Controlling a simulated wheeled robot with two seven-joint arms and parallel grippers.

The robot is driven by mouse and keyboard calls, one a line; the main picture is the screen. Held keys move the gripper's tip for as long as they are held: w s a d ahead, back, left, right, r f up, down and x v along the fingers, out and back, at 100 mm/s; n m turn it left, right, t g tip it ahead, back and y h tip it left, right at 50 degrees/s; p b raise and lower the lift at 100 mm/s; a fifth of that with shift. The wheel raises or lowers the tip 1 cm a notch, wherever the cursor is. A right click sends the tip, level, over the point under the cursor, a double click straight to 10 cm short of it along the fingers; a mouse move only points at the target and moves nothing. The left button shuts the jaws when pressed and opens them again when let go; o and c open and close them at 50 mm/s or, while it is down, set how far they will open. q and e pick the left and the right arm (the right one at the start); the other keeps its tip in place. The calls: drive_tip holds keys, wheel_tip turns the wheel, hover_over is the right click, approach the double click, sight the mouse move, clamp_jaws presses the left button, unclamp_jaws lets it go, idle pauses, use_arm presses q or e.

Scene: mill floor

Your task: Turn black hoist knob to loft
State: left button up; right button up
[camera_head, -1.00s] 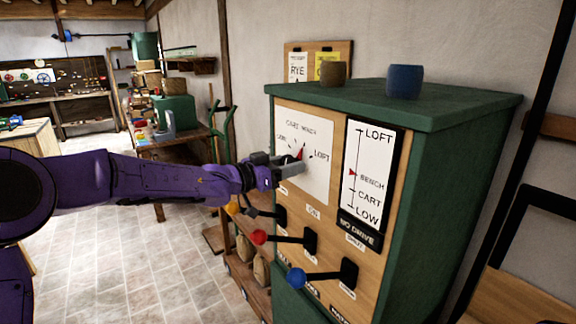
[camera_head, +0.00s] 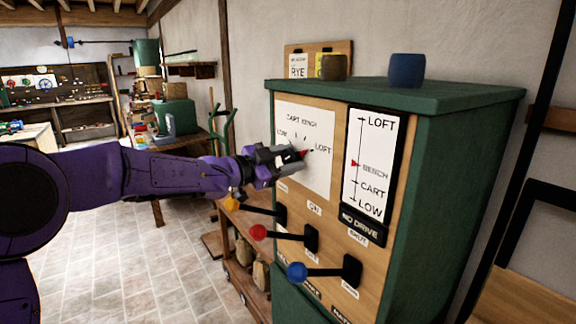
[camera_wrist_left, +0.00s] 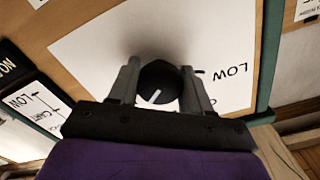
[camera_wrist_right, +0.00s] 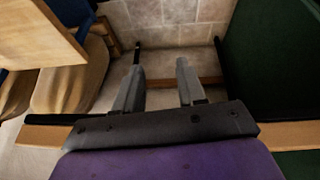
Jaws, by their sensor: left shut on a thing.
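The black hoist knob (camera_wrist_left: 158,84) is on a white dial plate lettered LOW, CART, BENCH and LOFT; the plate also shows in the head view (camera_head: 318,178). My left gripper (camera_head: 288,157) is shut on the knob, with one finger on each side in the left wrist view (camera_wrist_left: 157,88). A white line marks the knob's face. The gripper hides most of the knob there. My right gripper (camera_wrist_right: 160,85) is open and empty, seen only in its wrist view.
Right of the dial, a level gauge (camera_head: 370,165) has its red marker beside BENCH, above a NO DRIVE sign (camera_head: 362,226). Yellow, red (camera_head: 259,232) and blue (camera_head: 297,271) levers stick out below the dial. Two cups stand on the green cabinet top (camera_head: 450,97).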

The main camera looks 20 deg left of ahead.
use_arm(q)
drive_tip(key=shift+m+b, duration=0.3)
drive_tip(key=shift+m, duration=0.3)
drive_tip(key=o, duration=1.1)
drive_tip(key=shift+c, duration=0.2)
drive_tip(key=shift+s+a+f, duration=0.1)
drive_tip(key=shift+s+a, duration=0.2)
drive_tip(key=v, duration=0.9)
drive_tip(key=shift+s+a+b, duration=0.2)
drive_tip(key=shift+s+b, duration=0.05)
drive_tip(key=shift+b, duration=0.2)
